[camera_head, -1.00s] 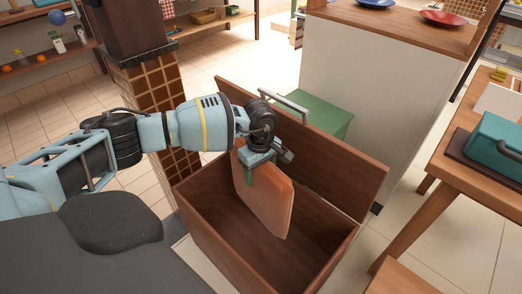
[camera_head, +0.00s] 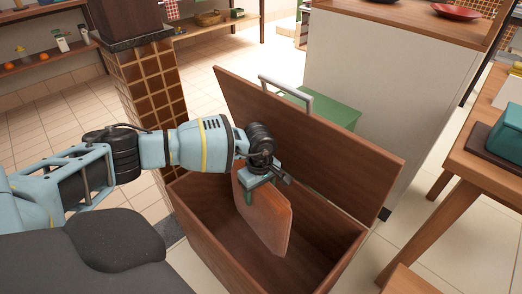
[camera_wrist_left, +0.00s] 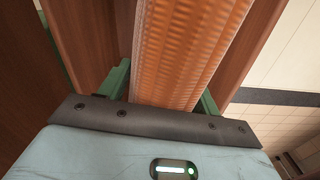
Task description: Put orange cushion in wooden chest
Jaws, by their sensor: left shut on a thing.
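My left gripper (camera_head: 256,186) is shut on the cushion's upper edge. In the left wrist view the cushion (camera_wrist_left: 185,50) is between the green fingers, with brown wood on both sides. Whether the cushion touches the chest floor cannot be told. My right gripper is not in view.
A green box (camera_head: 325,108) stands behind the lid, beside a white counter (camera_head: 385,95). A tiled pillar (camera_head: 150,90) rises behind the chest at left. A wooden table (camera_head: 470,170) with a teal case (camera_head: 508,135) is at right. Open floor lies between chest and table.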

